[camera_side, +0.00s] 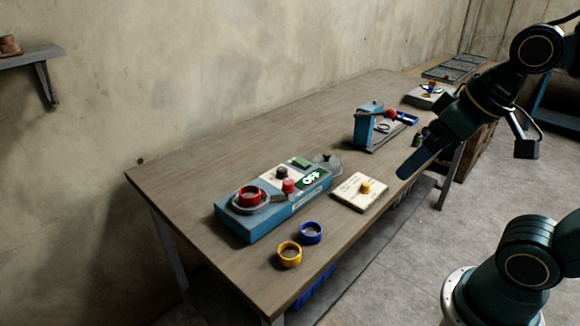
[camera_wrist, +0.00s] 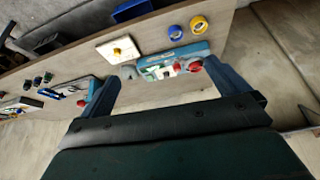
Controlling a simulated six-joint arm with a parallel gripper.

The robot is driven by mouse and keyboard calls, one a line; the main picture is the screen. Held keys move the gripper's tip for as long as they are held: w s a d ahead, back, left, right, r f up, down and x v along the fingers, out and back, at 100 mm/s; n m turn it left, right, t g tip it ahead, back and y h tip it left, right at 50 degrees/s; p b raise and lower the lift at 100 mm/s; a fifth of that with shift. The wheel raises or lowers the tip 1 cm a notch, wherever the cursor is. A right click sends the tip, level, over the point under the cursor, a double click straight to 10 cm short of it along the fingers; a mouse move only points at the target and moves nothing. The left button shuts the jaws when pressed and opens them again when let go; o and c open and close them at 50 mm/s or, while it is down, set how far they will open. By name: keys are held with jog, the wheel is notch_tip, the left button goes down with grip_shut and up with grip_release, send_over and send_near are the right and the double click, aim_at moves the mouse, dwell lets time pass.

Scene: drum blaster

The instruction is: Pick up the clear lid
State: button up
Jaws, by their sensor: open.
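The clear lid (camera_side: 326,163) is a see-through dome with a small dark knob. It sits at the right end of the blue machine (camera_side: 262,218) on the table. In the wrist view it appears as a small greyish shape (camera_wrist: 128,72) at the left end of the machine (camera_wrist: 165,63). My gripper (camera_side: 408,168) is in the air to the right of the lid, near the table's front edge. In the wrist view my gripper (camera_wrist: 160,70) is open and empty, its two fingers wide apart. The lid lies apart from both fingers.
A red ring (camera_side: 250,196) sits on the machine's left end. A blue ring (camera_side: 311,233) and a yellow ring (camera_side: 289,255) lie in front. A white board with a yellow knob (camera_side: 360,192) lies near the lid. A blue stand (camera_side: 368,125) is farther back on the table (camera_side: 190,178).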

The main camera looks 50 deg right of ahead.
jog(key=w+d+r+m+g, duration=0.1)
jog(key=w+r+m, duration=0.15)
jog(key=w, duration=0.25)
jog(key=w+d+r+m, duration=0.1)
jog(key=w+d+m, duration=0.1)
jog(key=w+m, duration=0.15)
jog(key=m+g, duration=0.4)
jog(key=m, duration=1.2)
send_over(329, 154)
notch_tip(329, 154, down, 16)
jog(key=shift+f, duration=0.2)
jog(key=shift+f, duration=0.1)
notch_tip(329, 154, down, 8)
jog(key=shift+r, duration=0.1)
jog(key=shift+f, duration=0.3)
